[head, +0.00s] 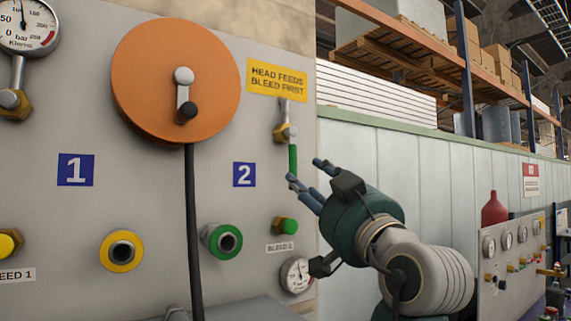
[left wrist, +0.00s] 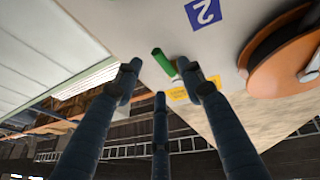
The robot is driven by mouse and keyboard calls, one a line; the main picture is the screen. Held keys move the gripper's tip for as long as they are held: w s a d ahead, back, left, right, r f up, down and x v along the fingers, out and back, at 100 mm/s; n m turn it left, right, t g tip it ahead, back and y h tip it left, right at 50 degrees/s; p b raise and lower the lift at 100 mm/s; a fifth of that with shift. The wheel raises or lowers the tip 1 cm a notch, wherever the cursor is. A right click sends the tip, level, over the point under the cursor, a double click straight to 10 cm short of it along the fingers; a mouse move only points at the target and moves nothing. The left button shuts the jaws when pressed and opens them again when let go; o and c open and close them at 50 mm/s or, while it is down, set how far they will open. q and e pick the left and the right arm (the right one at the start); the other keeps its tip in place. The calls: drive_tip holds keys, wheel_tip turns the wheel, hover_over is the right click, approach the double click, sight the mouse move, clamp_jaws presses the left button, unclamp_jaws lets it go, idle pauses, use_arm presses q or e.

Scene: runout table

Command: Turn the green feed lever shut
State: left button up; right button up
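The green feed lever (head: 293,158) hangs straight down from a brass valve (head: 285,132) beside the number 2 plate, under the yellow sign. In the left wrist view the green lever (left wrist: 163,62) shows between and just beyond my fingertips. My left gripper (head: 306,171) is just right of and below the lever, with its fingers spread toward the panel. Its blue fingers (left wrist: 160,78) are open in the left wrist view, with nothing held; I cannot tell whether a fingertip touches the lever. My right gripper is in neither view.
A green bleed knob (head: 285,226) and a small gauge (head: 296,274) sit below on the panel. An orange hose reel (head: 175,82) with a hanging black hose (head: 194,230) is to the left. A green-ringed port (head: 222,241) is between.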

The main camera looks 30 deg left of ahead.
sight(296, 160)
use_arm(q)
drive_tip(key=p+x, duration=0.1)
drive_tip(key=x, duration=0.1)
drive_tip(key=r+p+x, duration=0.1)
drive_tip(key=p+x, duration=0.1)
drive_tip(key=x, duration=0.1)
drive_tip(key=p+x, duration=0.2)
drive_tip(key=shift+w+r, duration=0.1)
drive_tip(key=shift+r, duration=0.2)
drive_tip(key=shift+w+a+r+p, duration=0.15)
drive_tip(key=shift+w+a+p, duration=0.15)
drive_tip(key=shift+a+p, duration=0.2)
drive_tip(key=shift+d, duration=0.1)
drive_tip(key=shift+c, duration=0.5)
drive_tip(key=c, duration=0.8)
clamp_jaws()
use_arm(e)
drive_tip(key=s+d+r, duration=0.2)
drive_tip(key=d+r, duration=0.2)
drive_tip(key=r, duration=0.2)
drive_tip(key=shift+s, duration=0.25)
